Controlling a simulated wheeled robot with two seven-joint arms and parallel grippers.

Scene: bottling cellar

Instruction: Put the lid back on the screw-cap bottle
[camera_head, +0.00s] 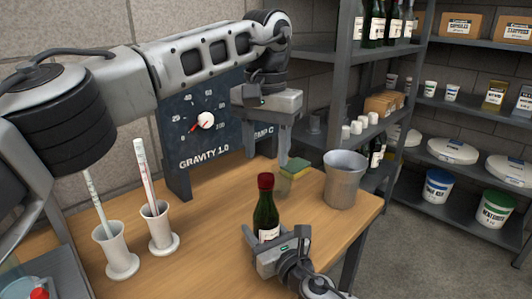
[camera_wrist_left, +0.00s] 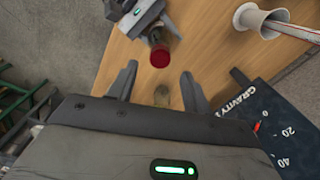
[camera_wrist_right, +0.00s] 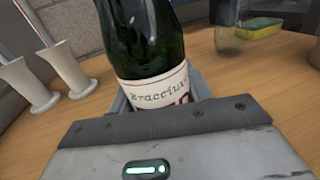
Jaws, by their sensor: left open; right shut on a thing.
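The dark green bottle (camera_head: 266,216) stands upright with a pale label. A red cap (camera_head: 265,181) sits on its neck; the left wrist view shows the cap (camera_wrist_left: 159,55) from above. My right gripper (camera_head: 277,241) is shut around the lower part of the bottle (camera_wrist_right: 150,38); its fingers are mostly hidden there. My left gripper (camera_head: 267,147) is open above the table, behind the bottle and apart from the cap. In the left wrist view its fingers (camera_wrist_left: 160,80) are spread, with a small blurred brownish thing seen between them.
A metal bucket (camera_head: 344,180) and a sponge (camera_head: 295,168) stand near the left gripper. The gauge board (camera_head: 213,140) is behind. Two white holders (camera_head: 117,250) with tubes stand on the left of the wooden table (camera_head: 210,262). Stocked shelves (camera_head: 455,110) are at right.

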